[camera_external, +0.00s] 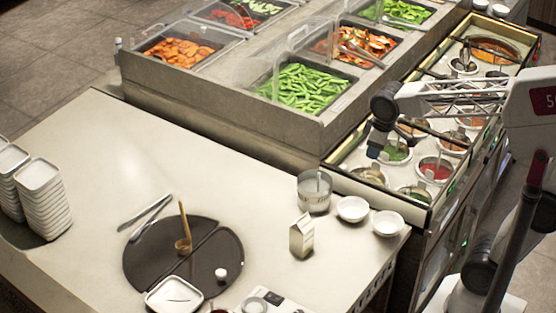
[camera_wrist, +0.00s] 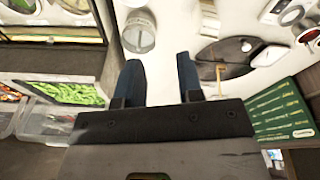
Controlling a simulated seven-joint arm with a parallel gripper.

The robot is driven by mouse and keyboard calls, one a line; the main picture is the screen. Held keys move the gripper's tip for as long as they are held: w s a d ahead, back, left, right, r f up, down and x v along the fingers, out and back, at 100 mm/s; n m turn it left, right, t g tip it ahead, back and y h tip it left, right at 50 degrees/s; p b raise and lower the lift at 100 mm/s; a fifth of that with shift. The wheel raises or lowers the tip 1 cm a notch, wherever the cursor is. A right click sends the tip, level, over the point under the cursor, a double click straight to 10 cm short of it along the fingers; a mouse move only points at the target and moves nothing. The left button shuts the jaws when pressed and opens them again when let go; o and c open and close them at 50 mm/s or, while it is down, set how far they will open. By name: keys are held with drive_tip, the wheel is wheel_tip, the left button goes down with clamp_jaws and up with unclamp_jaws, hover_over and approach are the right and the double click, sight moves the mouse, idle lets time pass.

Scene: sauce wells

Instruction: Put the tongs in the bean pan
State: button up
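My gripper (camera_external: 376,147) hangs near the sauce wells, to the right of the bean pan and far from the tongs. In the wrist view its two dark fingers (camera_wrist: 158,75) are apart with nothing between them.
The dark board (camera_external: 150,262) holds a wooden ladle (camera_external: 184,232). A cup (camera_external: 314,190), a carton (camera_external: 302,236) and two white bowls (camera_external: 353,208) stand on the counter's right. Clear guards (camera_external: 278,75) rise by the pans. Stacked dishes (camera_external: 42,195) stand left.

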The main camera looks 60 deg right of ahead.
drive_tip(key=w+a+r+n, duration=0.1)
drive_tip(key=w+a+n, duration=0.15)
drive_tip(key=w, duration=0.75)
drive_tip(key=w+a+r+n, duration=0.1)
drive_tip(key=w+a+n, duration=0.15)
drive_tip(key=w, duration=0.75)
drive_tip(key=n+g, duration=0.2)
drive_tip(key=n, duration=0.9)
hover_over(150, 217)
drive_tip(key=f, duration=1.9)
drive_tip(key=d+f, duration=0.1)
drive_tip(key=f, duration=0.9)
drive_tip(key=shift+w+f, duration=0.2)
drive_tip(key=shift+f, duration=0.05)
drive_tip(key=shift+f, duration=1.25)
